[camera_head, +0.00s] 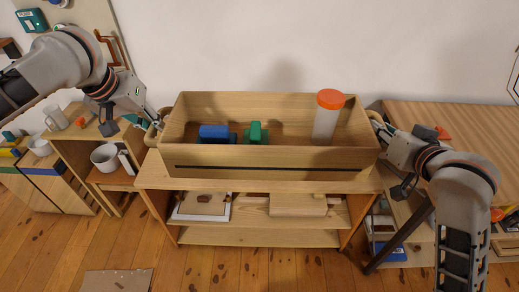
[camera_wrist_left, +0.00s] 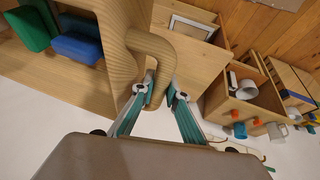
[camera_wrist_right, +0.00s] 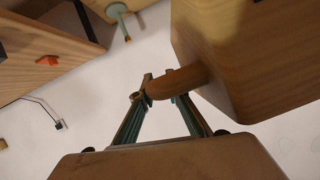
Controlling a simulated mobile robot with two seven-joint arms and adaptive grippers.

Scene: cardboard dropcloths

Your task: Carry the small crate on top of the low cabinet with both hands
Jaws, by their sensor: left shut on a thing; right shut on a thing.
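The small wooden crate (camera_head: 270,158) is at the top of the low cabinet (camera_head: 260,180) in the head view. I cannot tell whether its underside touches the top. Inside are a blue block (camera_head: 214,132), a green block (camera_head: 256,133) and a white cylinder with an orange lid (camera_head: 327,115). My left gripper (camera_head: 155,120) is shut on the crate's left handle, a curved wooden loop (camera_wrist_left: 158,48) in the left wrist view. My right gripper (camera_head: 385,132) is shut on the right handle (camera_wrist_right: 178,82), seen in the right wrist view.
The cabinet's open shelves hold a framed item (camera_head: 203,206) and a wooden box (camera_head: 298,204). A shelf unit with a white pot (camera_head: 105,157) stands left. A slatted wooden top (camera_head: 460,125) stands right. A white wall is close behind.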

